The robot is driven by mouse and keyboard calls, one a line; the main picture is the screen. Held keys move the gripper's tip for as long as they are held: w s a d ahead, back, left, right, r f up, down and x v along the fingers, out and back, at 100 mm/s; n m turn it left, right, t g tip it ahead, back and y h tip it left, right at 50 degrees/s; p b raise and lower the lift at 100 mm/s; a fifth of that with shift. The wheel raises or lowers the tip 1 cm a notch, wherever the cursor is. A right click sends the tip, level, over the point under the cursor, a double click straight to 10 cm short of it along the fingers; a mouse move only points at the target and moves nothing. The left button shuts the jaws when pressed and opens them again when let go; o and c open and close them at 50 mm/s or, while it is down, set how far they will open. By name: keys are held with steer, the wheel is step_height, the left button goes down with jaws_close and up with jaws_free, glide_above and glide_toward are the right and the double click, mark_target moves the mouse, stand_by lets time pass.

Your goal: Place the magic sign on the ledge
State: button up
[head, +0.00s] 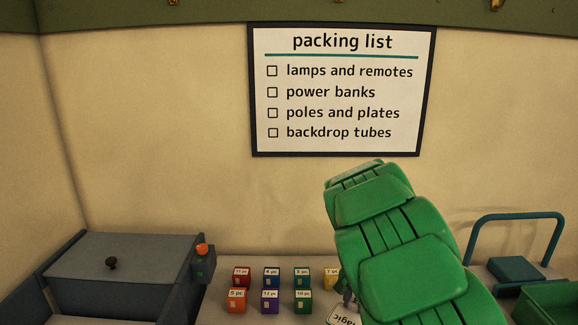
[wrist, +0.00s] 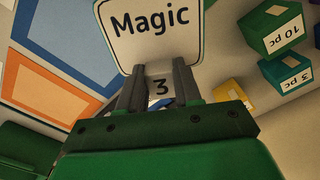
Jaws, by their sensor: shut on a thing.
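The magic sign (wrist: 155,28) is a white plate with a dark border and the word "Magic", at the top of the wrist view. Below the plate, a light piece marked "3" shows between the fingers of my gripper (wrist: 159,78). My gripper is shut on the sign. In the head view a corner of the sign (head: 344,317) shows at the bottom edge, tilted, beside my green arm, which hides the rest. I cannot tell for sure which surface is the ledge; a pale surface (head: 222,293) runs along the wall under several small boxes.
Several labelled boxes (head: 270,300) stand in two rows left of my arm. A grey lidded bin (head: 125,265) is at left, a blue rail frame (head: 520,217) and green tray (head: 545,300) at right. Blue and orange outlined areas (wrist: 50,95) show in the wrist view.

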mark_target(340, 303)
steer(key=w+a+n, duration=0.1)
steer(key=n, duration=0.1)
steer(key=a+n, duration=0.1)
steer(key=n, duration=0.1)
steer(key=w+a+f+n, duration=0.1)
steer(key=n, duration=0.1)
steer(key=shift+w+a+n, duration=0.15)
steer(key=shift+w+n, duration=0.15)
steer(key=shift+n, duration=0.1)
steer(key=s+a+r, duration=0.2)
steer(key=s+a, duration=0.1)
steer(key=s, duration=0.5)
steer(key=s+a+r, duration=0.2)
steer(key=s, duration=0.5)
steer(key=s+a+r, duration=0.2)
steer(key=s+a, duration=0.1)
steer(key=s, duration=0.5)
steer(key=w+f, duration=0.2)
steer(key=w, duration=0.2)
steer(key=w+a+f, duration=0.1)
steer(key=w+f, duration=0.2)
steer(key=w, duration=0.1)
steer(key=w+f, duration=0.3)
steer(key=w, duration=0.1)
steer(key=shift+a, duration=0.3)
steer(key=shift+w+a+f, duration=0.15)
steer(key=shift+w+f, duration=0.55)
steer(key=shift+f, duration=0.05)
steer(key=shift+w+f, duration=0.1)
steer(key=shift+f, duration=1.5)
